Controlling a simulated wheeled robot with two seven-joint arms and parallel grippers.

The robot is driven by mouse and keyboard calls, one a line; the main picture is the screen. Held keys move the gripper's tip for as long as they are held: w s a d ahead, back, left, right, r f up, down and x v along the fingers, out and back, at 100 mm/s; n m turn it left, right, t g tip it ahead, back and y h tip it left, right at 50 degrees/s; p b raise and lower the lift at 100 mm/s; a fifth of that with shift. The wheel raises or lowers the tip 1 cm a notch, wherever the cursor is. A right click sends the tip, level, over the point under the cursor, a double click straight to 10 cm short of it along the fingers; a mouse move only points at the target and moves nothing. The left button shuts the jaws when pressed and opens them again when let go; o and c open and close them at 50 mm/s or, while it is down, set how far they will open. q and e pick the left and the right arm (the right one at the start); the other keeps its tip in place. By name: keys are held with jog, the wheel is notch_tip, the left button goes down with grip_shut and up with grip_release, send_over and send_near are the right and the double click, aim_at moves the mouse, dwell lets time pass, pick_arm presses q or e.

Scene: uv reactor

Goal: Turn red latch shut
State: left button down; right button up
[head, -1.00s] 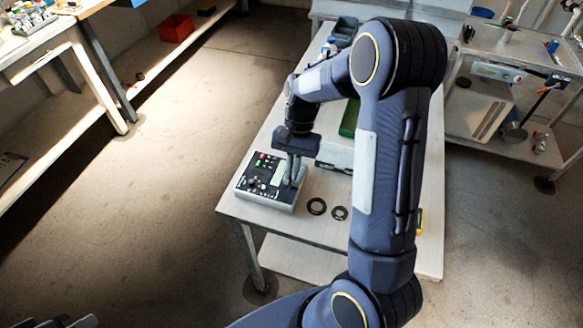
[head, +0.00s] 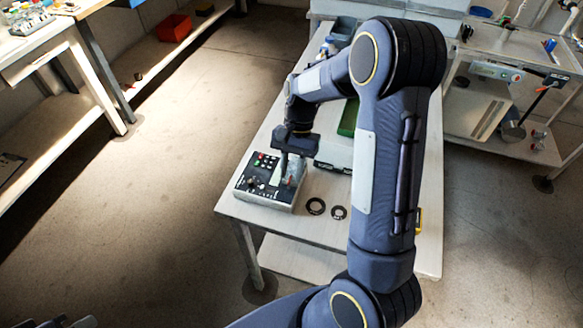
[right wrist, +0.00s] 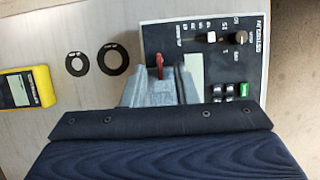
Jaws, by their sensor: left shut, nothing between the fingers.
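The red latch (right wrist: 159,66) is a small red lever on the control box (right wrist: 236,60), a grey-white box with a dark panel, knobs and buttons. The box also shows in the head view (head: 262,199), at the table's near left corner, with the latch (head: 290,181) at its right side. My right gripper (right wrist: 160,76) is down at the box, and its grey fingers appear closed on the latch. In the head view it (head: 283,180) partly hides the panel. My left gripper (head: 78,323) barely shows at the bottom left edge, shut and away from the table.
Two black rings (head: 316,206) (head: 339,212) lie right of the box on the table (head: 300,240). A yellow meter (right wrist: 27,88) lies beyond them. A green item (head: 349,117) stands farther back. My arm covers the table's right side.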

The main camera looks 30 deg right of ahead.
jog(key=v, duration=0.7)
jog(key=shift+r+b, duration=0.3)
jog(key=shift+r, duration=0.05)
jog(key=shift+w+d, duration=0.1)
jog(key=shift+d, duration=0.05)
jog(key=s+a+r+n+t, duration=0.3)
jog(key=s+r+n+t, duration=0.1)
jog(key=s+r, duration=0.4)
jog(key=s+a+f+n+t, duration=0.1)
jog(key=s+a+n+t, duration=0.1)
jog(key=s, duration=0.4)
jog(key=s+a+f+n+t, duration=0.1)
jog(key=s+a+n+t, duration=0.1)
jog(key=s, duration=0.4)
jog(key=shift+a+f, duration=0.4)
jog(key=shift+a, duration=0.4)
